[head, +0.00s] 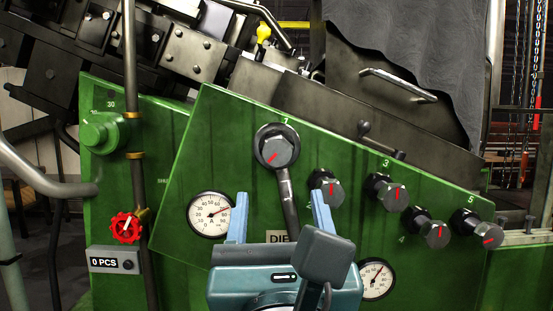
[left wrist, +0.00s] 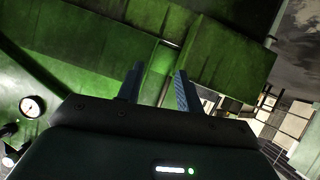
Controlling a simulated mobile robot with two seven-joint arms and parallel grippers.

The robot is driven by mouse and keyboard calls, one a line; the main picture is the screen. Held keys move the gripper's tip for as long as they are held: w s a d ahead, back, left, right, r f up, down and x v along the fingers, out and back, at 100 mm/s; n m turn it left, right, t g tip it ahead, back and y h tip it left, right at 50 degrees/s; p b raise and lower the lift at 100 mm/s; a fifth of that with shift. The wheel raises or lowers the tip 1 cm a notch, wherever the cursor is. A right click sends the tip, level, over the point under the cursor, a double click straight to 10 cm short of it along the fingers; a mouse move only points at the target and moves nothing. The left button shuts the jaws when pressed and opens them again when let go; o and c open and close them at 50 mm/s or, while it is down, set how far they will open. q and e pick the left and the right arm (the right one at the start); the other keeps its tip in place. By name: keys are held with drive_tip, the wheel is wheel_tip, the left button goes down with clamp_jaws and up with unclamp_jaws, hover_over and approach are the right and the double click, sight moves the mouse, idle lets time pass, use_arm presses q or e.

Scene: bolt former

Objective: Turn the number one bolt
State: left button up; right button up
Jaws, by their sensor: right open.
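The number one bolt (head: 280,151) is a dark hex head with a red mark pointing down and left, high on the green panel (head: 230,140). A wrench (head: 286,200) is seated around it, its handle hanging down. My right gripper (head: 281,215) is open below the bolt. Its two light blue fingers stand on either side of the handle, apart from it; the handle's lower end is hidden behind the gripper. My left gripper (left wrist: 158,88) shows only in the left wrist view, its fingers apart and empty before a green surface.
Several other bolts stand right of the wrench, including the number three bolt (head: 395,195) and the number five bolt (head: 486,232). Gauges (head: 209,214), a red valve wheel (head: 126,227) and a vertical pipe (head: 131,80) are on the machine. A counter box (head: 115,260) is low left.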

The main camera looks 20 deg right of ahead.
sight(278, 153)
use_arm(q)
drive_tip(key=r+p, duration=0.2)
drive_tip(key=p, duration=0.1)
drive_tip(key=r+m+p, duration=0.1)
drive_tip(key=p, duration=0.1)
drive_tip(key=shift+s+a+y, duration=0.25)
drive_tip(key=shift+y, duration=0.05)
use_arm(e)
drive_tip(key=x, duration=1.3)
drive_tip(key=shift+c, duration=0.2)
use_arm(q)
drive_tip(key=shift+w, duration=0.1)
use_arm(e)
drive_tip(key=c, duration=0.9)
